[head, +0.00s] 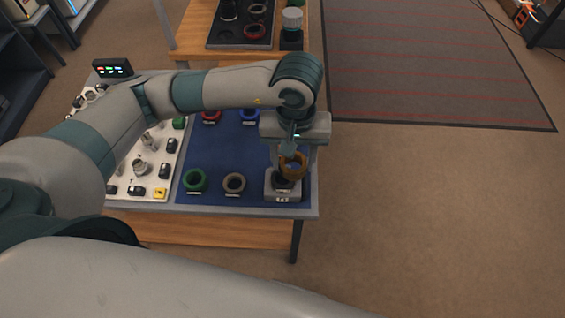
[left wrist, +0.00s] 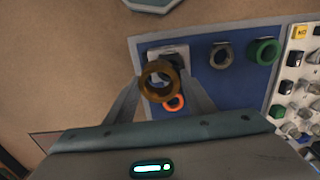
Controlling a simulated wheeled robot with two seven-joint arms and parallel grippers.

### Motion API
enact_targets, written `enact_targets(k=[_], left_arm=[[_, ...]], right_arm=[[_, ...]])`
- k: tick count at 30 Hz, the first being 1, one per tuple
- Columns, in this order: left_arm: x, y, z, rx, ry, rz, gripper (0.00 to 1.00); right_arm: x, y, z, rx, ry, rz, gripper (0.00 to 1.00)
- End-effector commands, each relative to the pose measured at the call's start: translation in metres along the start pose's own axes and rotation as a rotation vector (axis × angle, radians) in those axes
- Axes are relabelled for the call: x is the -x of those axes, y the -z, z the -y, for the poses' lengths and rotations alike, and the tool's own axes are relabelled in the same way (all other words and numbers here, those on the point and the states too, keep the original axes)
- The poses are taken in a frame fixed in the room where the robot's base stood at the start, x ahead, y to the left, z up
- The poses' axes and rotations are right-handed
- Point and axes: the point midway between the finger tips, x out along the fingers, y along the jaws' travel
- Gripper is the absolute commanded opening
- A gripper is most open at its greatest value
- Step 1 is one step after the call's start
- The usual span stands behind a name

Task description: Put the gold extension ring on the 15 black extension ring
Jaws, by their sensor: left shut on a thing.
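The gold extension ring (head: 293,175) is held by my left gripper (head: 292,157), above the front right corner of the blue mat. In the left wrist view the gold ring (left wrist: 160,94) sits between the two fingers (left wrist: 160,84), its opening facing the camera. Below it a black ring (head: 282,184) rests on a small grey stand (head: 283,197) with a label. In the left wrist view the black ring (left wrist: 174,59) is partly hidden behind the gold one. The two rings look apart in height; the exact gap cannot be told. My right gripper is not in view.
On the blue mat (head: 215,167) are a green ring (head: 187,181), a grey-brown ring (head: 234,191), and red and blue rings farther back. An orange ring (left wrist: 181,103) shows close to the stand. A white board (head: 126,181) with small parts lies left. Open floor is right.

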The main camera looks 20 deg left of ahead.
Motion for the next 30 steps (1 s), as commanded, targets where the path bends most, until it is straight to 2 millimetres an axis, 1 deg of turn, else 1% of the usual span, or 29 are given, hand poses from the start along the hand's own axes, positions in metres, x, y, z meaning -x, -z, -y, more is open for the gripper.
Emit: enact_targets(k=[1, 3, 7, 16, 20, 27, 30], left_arm=[[-0.002, 0.002, 0.009, 0.004, 0.004, 0.002, 0.24], [-0.007, 0.005, 0.016, 0.004, 0.001, 0.001, 0.24], [-0.014, 0.007, 0.023, 0.001, 0.001, 0.000, 0.24], [-0.015, 0.008, 0.024, -0.001, -0.001, -0.001, 0.24], [-0.018, 0.008, 0.023, 0.001, 0.000, 0.001, 0.24], [-0.043, 0.007, 0.024, 0.002, 0.002, 0.003, 0.24], [-0.052, 0.007, 0.024, 0.001, 0.000, 0.001, 0.24]], right_arm=[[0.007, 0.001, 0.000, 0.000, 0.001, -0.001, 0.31], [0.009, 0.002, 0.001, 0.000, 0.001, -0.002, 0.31], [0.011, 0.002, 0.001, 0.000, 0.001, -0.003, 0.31], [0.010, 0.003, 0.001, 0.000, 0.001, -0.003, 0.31], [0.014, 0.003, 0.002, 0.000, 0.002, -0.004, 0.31], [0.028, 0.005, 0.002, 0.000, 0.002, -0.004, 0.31], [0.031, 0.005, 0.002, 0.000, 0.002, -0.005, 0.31]])
